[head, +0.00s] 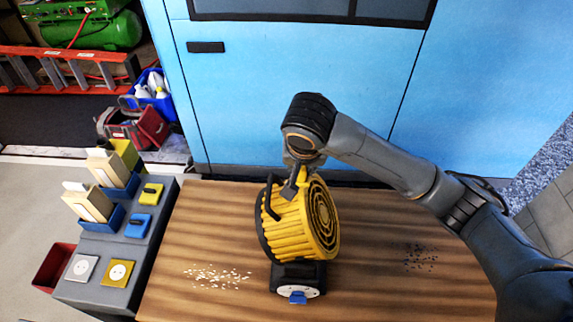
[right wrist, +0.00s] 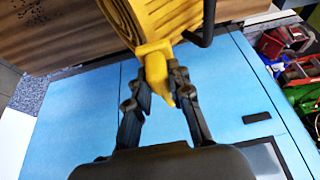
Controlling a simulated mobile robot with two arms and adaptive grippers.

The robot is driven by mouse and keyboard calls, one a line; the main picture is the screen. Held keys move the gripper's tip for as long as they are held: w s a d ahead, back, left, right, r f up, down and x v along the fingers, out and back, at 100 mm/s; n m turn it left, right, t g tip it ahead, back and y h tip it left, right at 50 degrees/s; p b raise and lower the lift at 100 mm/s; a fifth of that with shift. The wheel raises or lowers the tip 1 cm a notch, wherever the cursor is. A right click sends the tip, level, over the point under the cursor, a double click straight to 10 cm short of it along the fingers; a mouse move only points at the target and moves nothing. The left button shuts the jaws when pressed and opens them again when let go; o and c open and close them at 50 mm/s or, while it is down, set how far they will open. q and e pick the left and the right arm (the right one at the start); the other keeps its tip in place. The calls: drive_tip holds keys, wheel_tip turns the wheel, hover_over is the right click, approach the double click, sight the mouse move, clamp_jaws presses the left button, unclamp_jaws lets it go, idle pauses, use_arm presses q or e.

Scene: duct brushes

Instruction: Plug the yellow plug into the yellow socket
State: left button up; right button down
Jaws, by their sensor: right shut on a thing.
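The yellow socket (head: 117,272) is a square yellow plate with a round white face, on the grey bench at the left in the head view. My right gripper (head: 293,188) is at the top of a ribbed yellow drum (head: 290,222) on the wooden table. In the right wrist view my right gripper (right wrist: 162,92) is shut on a yellow wedge-shaped piece (right wrist: 156,66) next to the drum. I cannot tell whether this piece is a plug or part of the drum. No separate yellow plug is clear. My left gripper is not in view.
A white socket (head: 82,268) lies left of the yellow one. Behind them are a blue plate (head: 138,224), a yellow plate (head: 152,192) and blue bins with beige blocks. White bits (head: 218,277) and dark bits (head: 420,257) lie on the table (head: 180,250). A blue cabinet (head: 290,100) stands behind.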

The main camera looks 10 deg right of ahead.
drive_tip(key=s+d+r+n, duration=0.1)
drive_tip(key=s+d, duration=0.1)
drive_tip(key=d, duration=0.2)
drive_tip(key=s+d+r+n, duration=0.1)
drive_tip(key=s+d+r, duration=0.1)
drive_tip(key=d, duration=0.3)
drive_tip(key=shift+s+d+r+y, duration=0.25)
drive_tip(key=shift+s+d+y, duration=0.05)
drive_tip(key=shift+s, duration=0.45)
